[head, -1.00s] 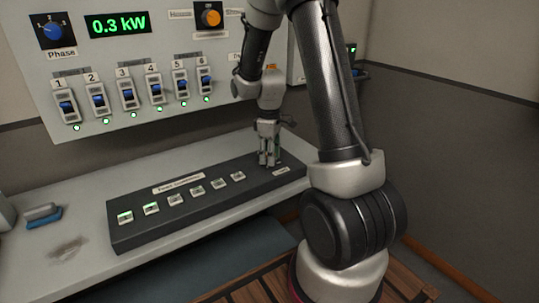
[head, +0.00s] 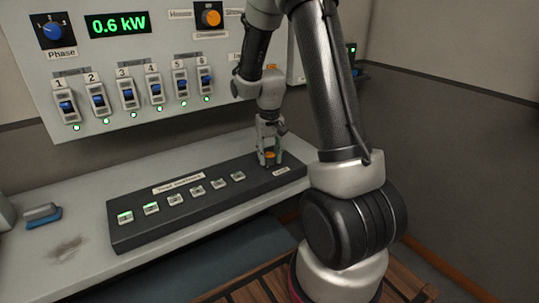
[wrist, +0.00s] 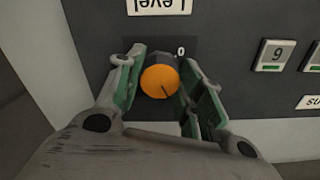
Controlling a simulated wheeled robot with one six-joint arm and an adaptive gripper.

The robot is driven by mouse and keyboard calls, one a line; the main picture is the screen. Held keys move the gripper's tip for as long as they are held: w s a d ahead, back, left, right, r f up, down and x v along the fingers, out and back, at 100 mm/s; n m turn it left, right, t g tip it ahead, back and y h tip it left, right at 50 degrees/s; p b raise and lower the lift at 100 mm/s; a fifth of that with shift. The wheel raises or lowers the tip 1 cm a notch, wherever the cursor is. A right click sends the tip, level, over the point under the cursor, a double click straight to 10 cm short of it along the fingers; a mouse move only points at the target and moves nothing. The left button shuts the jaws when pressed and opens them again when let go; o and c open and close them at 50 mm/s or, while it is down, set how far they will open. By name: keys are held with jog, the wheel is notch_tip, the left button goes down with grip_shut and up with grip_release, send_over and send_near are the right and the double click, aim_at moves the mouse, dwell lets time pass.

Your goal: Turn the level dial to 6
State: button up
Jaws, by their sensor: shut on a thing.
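The level dial (wrist: 160,81) has an orange cap with a dark pointer line and a dark base. In the wrist view the line points down and to the right; a "0" mark is beside the dial, and the other scale marks are hidden. A "Level" label (wrist: 158,5) reads upside down above it. My gripper (wrist: 162,85) is shut on the dial, with a green-padded finger on each side. In the head view my gripper (head: 269,157) is at the right end of the dark console (head: 150,228), with the orange dial (head: 270,154) between its fingers.
Several small buttons (head: 196,189) run along the console left of the dial. The wall panel (head: 150,55) behind has numbered switches, a blue phase knob (head: 53,31) and a green display reading 0.6 kW (head: 118,24). A blue-and-grey object (head: 43,215) lies at the bench's left.

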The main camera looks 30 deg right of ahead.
aim_at(270, 154)
jog(key=m, duration=0.5)
jog(key=shift+m, duration=0.3)
jog(key=m, duration=0.5)
dwell(0.4)
jog(key=o, duration=1)
jog(key=shift+r, duration=0.1)
notch_tip(270, 154, up, 12)
jog(key=shift+f, duration=0.1)
